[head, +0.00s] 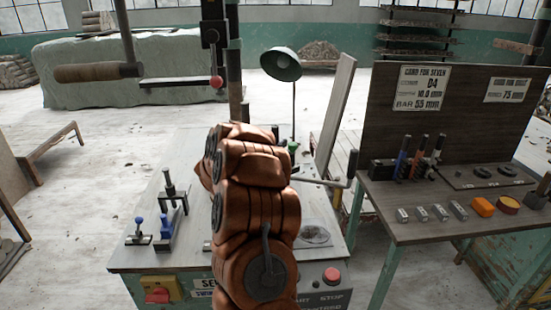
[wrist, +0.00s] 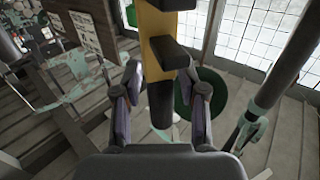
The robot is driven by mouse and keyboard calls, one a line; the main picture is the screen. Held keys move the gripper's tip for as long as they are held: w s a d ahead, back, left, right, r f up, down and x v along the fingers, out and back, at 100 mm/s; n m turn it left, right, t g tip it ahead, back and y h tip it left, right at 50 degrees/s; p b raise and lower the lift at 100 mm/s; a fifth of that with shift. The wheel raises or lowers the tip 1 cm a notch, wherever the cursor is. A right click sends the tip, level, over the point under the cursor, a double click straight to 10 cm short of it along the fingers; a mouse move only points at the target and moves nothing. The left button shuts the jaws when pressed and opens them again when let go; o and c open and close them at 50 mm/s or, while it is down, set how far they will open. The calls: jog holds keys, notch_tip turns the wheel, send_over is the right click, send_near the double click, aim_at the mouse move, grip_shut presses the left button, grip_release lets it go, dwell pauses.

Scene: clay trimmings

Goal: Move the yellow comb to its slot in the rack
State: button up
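The yellow comb (wrist: 158,52) is a yellow bar with dark blocks on it and a dark round handle (wrist: 160,105), large in the wrist view. My gripper (wrist: 160,72) has a finger on each side of it, with the tips close against the comb where bar and handle meet. In the head view my arm hides the gripper and comb. The rack (head: 383,171) stands on the right bench, with several dark-handled combs upright in it, including a blue one (head: 401,163) and a red one (head: 416,164). Its empty slots are too small to tell.
The near table (head: 135,256) carries blue-knobbed fixtures (head: 165,235), a green lamp (head: 281,65) and a crank handle (head: 336,183).

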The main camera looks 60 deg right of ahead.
grip_shut()
dwell(0.6)
